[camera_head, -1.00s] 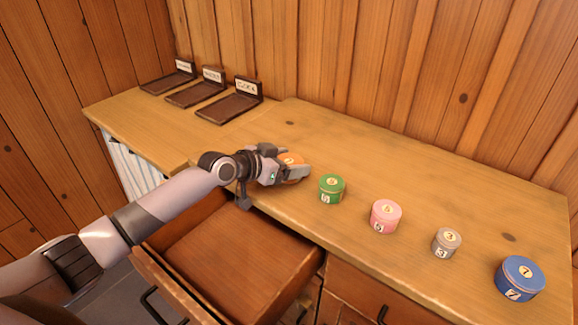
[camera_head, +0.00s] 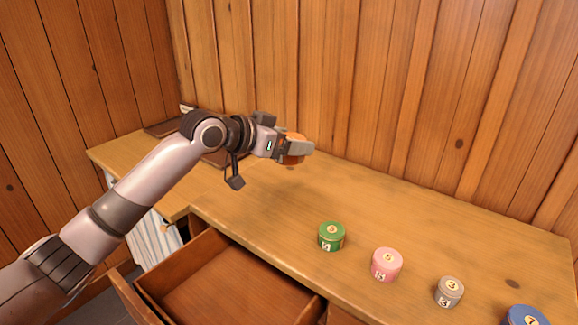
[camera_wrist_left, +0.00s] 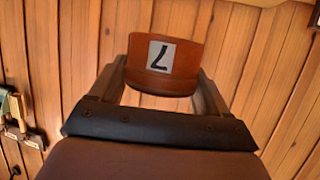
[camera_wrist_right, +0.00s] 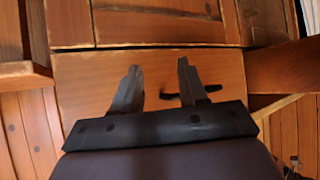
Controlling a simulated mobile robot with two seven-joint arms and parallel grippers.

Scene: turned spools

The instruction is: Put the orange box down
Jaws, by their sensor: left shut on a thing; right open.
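The orange box (camera_head: 293,148) is a round tin held in my left gripper (camera_head: 296,150), above the back part of the wooden counter. In the left wrist view the orange box (camera_wrist_left: 165,62) sits between the two fingers, with a white label reading 7 facing the camera. My left gripper is shut on it. In the head view, fingers hide part of the box. My right gripper (camera_wrist_right: 155,88) shows only in its own wrist view; it is open and empty, facing a drawer front with a dark handle.
A green tin (camera_head: 331,236), pink tin (camera_head: 386,264), grey tin (camera_head: 449,291) and blue tin (camera_head: 526,315) stand in a row on the counter (camera_head: 260,205). An open, empty drawer (camera_head: 225,280) juts out in front. Dark trays (camera_head: 165,127) at the back left are mostly hidden by my arm.

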